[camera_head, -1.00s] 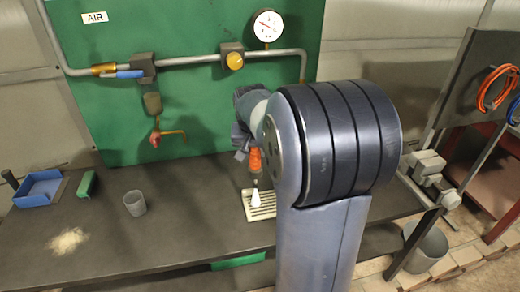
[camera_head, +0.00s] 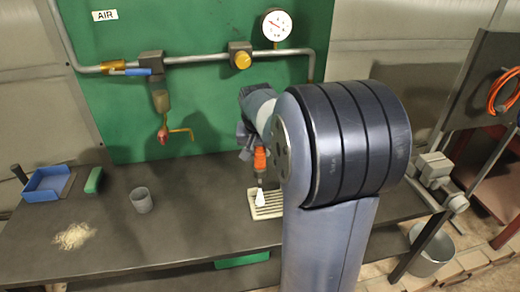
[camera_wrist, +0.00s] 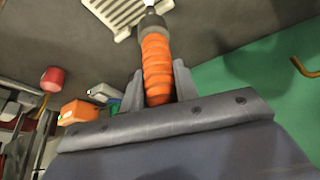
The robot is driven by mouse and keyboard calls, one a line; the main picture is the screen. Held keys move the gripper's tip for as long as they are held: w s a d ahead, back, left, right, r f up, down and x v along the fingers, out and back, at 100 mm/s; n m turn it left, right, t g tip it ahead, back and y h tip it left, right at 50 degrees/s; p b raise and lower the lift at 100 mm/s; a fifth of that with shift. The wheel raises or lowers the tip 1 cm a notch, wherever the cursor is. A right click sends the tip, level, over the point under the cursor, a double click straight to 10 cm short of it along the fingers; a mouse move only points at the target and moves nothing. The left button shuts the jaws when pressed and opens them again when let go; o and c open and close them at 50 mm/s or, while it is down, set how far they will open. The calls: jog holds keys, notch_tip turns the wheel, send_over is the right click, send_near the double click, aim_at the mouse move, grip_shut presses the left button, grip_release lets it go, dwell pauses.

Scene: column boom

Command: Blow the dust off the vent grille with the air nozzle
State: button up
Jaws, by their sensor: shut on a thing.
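The air nozzle has an orange grip (camera_head: 260,159) and a dark lower end; it points down at the vent grille. My gripper (camera_wrist: 159,82) is shut on the orange grip, which also shows in the wrist view (camera_wrist: 156,60). A pale white cone (camera_head: 260,198) shows below the nozzle, over the grille; I cannot tell for certain whether it is blown air. The cream slatted vent grille (camera_head: 275,211) lies on the dark bench, partly hidden by my arm. It also shows at the top of the wrist view (camera_wrist: 118,12). I cannot make out dust on its slats.
On the bench (camera_head: 185,225) are a grey cup (camera_head: 141,200), a pale heap of shavings (camera_head: 74,236), a green block (camera_head: 94,180) and a blue tray (camera_head: 45,184). A green panel with pipes stands behind. A vise (camera_head: 438,175) is at the right.

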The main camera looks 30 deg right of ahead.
jog(key=shift+r, duration=0.1)
notch_tip(320, 180, up, 6)
jog(key=p, duration=0.4)
jog(key=shift+p, duration=0.4)
jog(key=shift+w+f+b, duration=0.1)
jog(key=shift+f+b, duration=0.1)
jog(key=shift+b, duration=0.2)
